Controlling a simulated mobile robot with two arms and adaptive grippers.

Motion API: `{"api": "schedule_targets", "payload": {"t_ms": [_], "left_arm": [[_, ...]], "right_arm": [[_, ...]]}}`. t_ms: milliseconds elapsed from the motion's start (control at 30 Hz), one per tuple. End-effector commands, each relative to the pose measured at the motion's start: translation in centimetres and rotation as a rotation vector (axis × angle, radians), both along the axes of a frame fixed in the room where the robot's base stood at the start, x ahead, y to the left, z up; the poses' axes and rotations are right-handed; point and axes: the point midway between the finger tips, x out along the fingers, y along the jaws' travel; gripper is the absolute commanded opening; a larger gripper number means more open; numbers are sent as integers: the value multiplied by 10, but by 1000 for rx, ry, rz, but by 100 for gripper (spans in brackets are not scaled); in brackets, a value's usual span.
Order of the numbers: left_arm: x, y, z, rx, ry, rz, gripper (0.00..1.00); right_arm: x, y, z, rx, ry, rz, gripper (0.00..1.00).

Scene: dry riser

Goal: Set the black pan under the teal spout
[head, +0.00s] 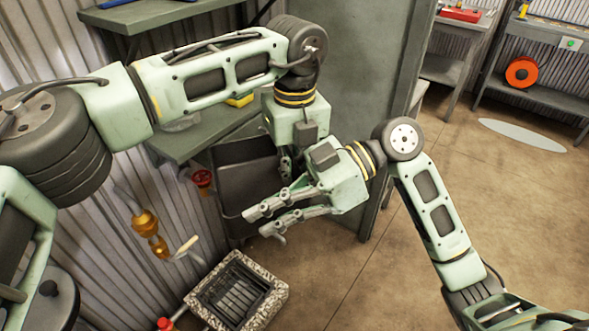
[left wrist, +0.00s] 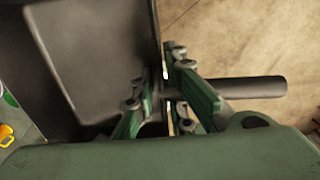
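The black pan (head: 232,165) is below the green shelf in the head view, partly behind my grippers. In the left wrist view its dark hollow (left wrist: 100,50) fills the upper left, and its handle (left wrist: 250,88) runs right. My left gripper (head: 286,172) is at the pan's right side in the head view. In the left wrist view its fingers (left wrist: 160,70) are close together on both sides of the pan's wall at the handle's root. My right gripper (head: 261,222) is in front of the pan, empty, fingers apart. I cannot make out a teal spout.
A brass valve (head: 150,230) with a pale lever stands against the corrugated wall, with a red-topped fitting (head: 202,177) nearby. A grated drain (head: 233,292) with a stone rim is on the floor below. A grey cabinet (head: 372,100) stands behind; the floor at right is open.

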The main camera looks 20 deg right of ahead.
Motion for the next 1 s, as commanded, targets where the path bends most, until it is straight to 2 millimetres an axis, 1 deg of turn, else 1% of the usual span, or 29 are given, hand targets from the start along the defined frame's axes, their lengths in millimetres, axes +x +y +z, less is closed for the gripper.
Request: {"api": "schedule_targets", "payload": {"t_ms": [33,67,400,700,1000], "left_arm": [[0,-1,0,-4,-2,0,2],[1,-1,0,-4,-2,0,0],[1,-2,1,-7,-4,0,0],[1,-1,1,-5,-3,0,0],[1,-1,1,-4,-2,0,0]], "right_arm": [[-1,1,1,2,-1,5,0],[-1,1,1,2,-1,6,0],[-3,2,1,3,-1,10,0],[-2,1,0,1,0,8,27],[-1,0,0,1,0,4,27]]}}
